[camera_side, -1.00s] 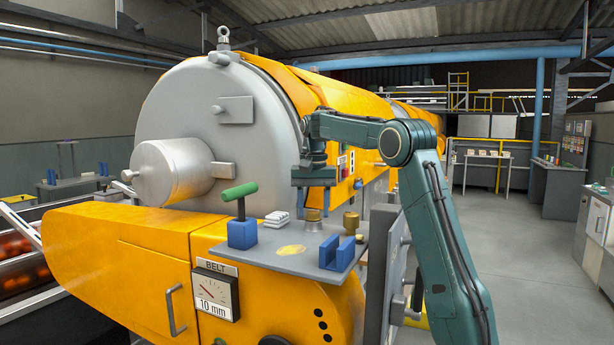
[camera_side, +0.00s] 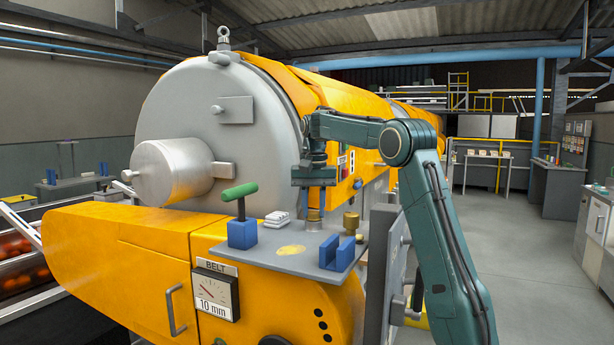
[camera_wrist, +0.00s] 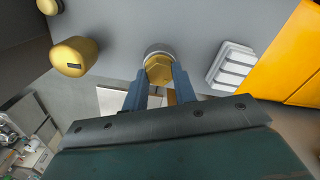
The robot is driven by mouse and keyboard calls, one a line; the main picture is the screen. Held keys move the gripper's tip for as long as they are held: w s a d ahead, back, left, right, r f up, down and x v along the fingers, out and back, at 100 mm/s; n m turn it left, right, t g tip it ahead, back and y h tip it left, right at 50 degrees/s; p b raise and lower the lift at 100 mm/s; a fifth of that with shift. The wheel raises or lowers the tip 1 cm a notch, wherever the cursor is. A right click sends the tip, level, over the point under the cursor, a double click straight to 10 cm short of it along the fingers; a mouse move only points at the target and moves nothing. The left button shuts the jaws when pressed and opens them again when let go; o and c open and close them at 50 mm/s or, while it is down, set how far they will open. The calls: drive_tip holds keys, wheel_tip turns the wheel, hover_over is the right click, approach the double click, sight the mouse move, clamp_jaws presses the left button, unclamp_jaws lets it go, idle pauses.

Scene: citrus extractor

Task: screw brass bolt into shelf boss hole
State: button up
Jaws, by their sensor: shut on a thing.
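The brass bolt (camera_side: 313,215) stands upright on the grey shelf (camera_side: 290,262), and its hexagonal head (camera_wrist: 159,68) shows in the wrist view. A grey round boss (camera_wrist: 158,49) rings it there; how deep the bolt sits cannot be told. My gripper (camera_side: 314,208) points straight down from above. Its blue fingers (camera_wrist: 160,78) are shut on the bolt's head, one on each side. The fingers hide part of the bolt's sides.
A second brass piece (camera_side: 351,222) stands right of the bolt. A blue slotted block (camera_side: 337,253), a blue block with a green handle (camera_side: 241,208) and a white ribbed block (camera_side: 277,219) share the shelf. A yellow patch (camera_side: 290,251) lies on bare shelf at the front.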

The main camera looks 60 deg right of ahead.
drive_tip(key=shift+m, duration=0.4)
drive_tip(key=shift+f, duration=0.1)
drive_tip(key=shift+m, duration=0.8)
drive_tip(key=shift+m, duration=0.9)
drive_tip(key=shift+m, duration=1)
